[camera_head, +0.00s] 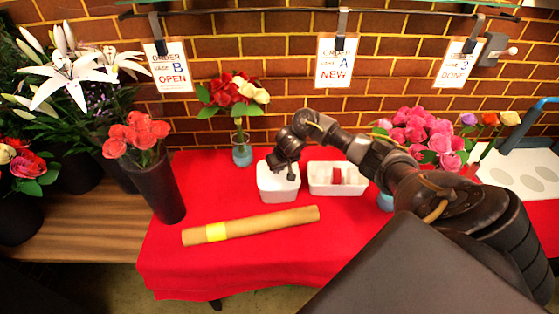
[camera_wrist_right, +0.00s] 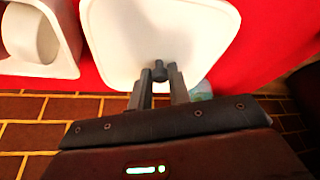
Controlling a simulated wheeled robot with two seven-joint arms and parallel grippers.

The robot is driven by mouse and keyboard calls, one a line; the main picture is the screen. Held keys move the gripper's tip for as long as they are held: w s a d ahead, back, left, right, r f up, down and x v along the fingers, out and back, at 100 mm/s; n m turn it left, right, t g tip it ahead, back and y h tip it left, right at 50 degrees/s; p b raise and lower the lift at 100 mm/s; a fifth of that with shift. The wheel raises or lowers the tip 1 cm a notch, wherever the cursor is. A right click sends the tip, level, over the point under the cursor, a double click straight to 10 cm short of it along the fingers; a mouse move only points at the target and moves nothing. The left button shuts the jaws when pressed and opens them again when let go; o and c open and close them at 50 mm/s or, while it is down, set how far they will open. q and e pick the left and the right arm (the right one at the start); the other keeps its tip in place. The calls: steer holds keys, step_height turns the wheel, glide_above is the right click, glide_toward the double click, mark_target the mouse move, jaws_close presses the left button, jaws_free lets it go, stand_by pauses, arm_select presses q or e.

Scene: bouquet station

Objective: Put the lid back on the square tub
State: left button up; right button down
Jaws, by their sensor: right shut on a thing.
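The white square tub (camera_head: 279,190) stands on the red cloth near the middle of the table. My right gripper (camera_head: 284,166) is directly over it, pointing down. In the right wrist view a flat white lid (camera_wrist_right: 160,35) with rounded corners fills the top middle. Its small dark knob (camera_wrist_right: 159,73) sits between the fingers of my right gripper (camera_wrist_right: 158,78), which is shut on it. The lid is over the tub, and its underside and the tub's rim are hidden, so I cannot tell whether they touch. My left gripper is not in view.
A white two-part holder (camera_head: 322,187) stands close right of the tub. A glass vase of red flowers (camera_head: 242,150) is behind left. A brown paper roll (camera_head: 250,225) lies in front. A black bucket of coral roses (camera_head: 152,188) stands left.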

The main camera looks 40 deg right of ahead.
steer(key=c, duration=0.7)
jaws_free()
steer(key=shift+c, duration=0.2)
steer(key=shift+r, duration=0.1)
step_height(320, 180, up, 7)
steer(key=p, duration=0.9)
steer(key=shift+c, duration=0.4)
jaws_close()
stand_by(0.4)
